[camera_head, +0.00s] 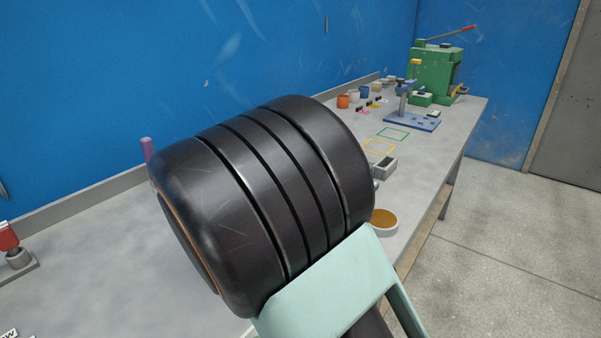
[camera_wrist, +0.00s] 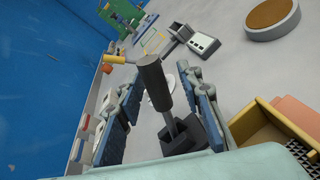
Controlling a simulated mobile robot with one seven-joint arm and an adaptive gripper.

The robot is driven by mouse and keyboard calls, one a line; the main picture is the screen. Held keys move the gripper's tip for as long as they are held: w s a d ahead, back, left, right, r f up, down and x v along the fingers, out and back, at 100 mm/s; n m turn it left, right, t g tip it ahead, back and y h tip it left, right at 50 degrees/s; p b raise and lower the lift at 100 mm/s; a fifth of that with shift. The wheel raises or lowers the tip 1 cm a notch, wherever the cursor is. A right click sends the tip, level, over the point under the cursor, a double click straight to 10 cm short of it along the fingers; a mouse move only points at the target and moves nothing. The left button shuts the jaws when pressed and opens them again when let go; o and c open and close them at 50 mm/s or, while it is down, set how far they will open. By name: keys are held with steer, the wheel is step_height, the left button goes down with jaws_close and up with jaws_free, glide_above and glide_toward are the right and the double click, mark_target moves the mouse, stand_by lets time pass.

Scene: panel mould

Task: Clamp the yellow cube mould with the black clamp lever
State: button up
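In the wrist view, the black clamp lever (camera_wrist: 152,82) shows as a dark cylindrical grip on a thin grey rod, rising from a black base (camera_wrist: 188,138). My gripper (camera_wrist: 161,88) is open, with one blue-padded finger on each side of the lever. Gaps show between the fingers and the grip. The yellow cube mould (camera_wrist: 252,127) is at the lower right, beside the right finger and partly cut off by the frame. An orange block lies against it. In the head view, my arm hides the gripper, lever and mould.
In the head view, a long grey bench (camera_head: 445,130) runs along the blue wall (camera_head: 120,80). A green press (camera_head: 436,70), a blue-based stand (camera_head: 412,122) and a round brown-filled dish (camera_head: 384,218) stand on it.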

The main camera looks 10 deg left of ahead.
steer(key=v, duration=1.2)
steer(key=shift+r, duration=0.15)
